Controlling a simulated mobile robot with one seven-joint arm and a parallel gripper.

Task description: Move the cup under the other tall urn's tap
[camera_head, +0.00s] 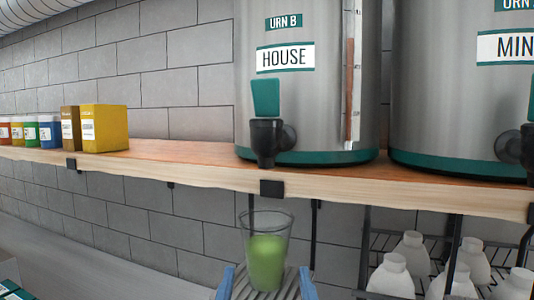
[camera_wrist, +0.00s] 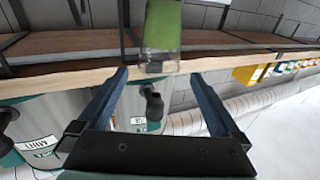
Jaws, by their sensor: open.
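A clear cup (camera_head: 266,258) with green liquid stands upright on a ridged grey surface (camera_head: 262,293), below the black tap (camera_head: 268,140) of the HOUSE urn (camera_head: 290,90). A second tall urn (camera_head: 450,90), with its label cut off at "MIN", stands to the right; its tap (camera_head: 515,145) is at the picture's right edge. My gripper (camera_head: 266,284) is open, with a blue finger on each side of the cup's lower part and a gap to it. In the wrist view the cup (camera_wrist: 160,28) is beyond the open fingertips (camera_wrist: 160,76), centred between them.
The wooden shelf (camera_head: 180,165) bears both urns, yellow and brown boxes (camera_head: 103,128) and several small coloured jars (camera_head: 30,130) at left. Several white bottles (camera_head: 410,255) stand in a black rack at lower right. Black brackets hang under the shelf.

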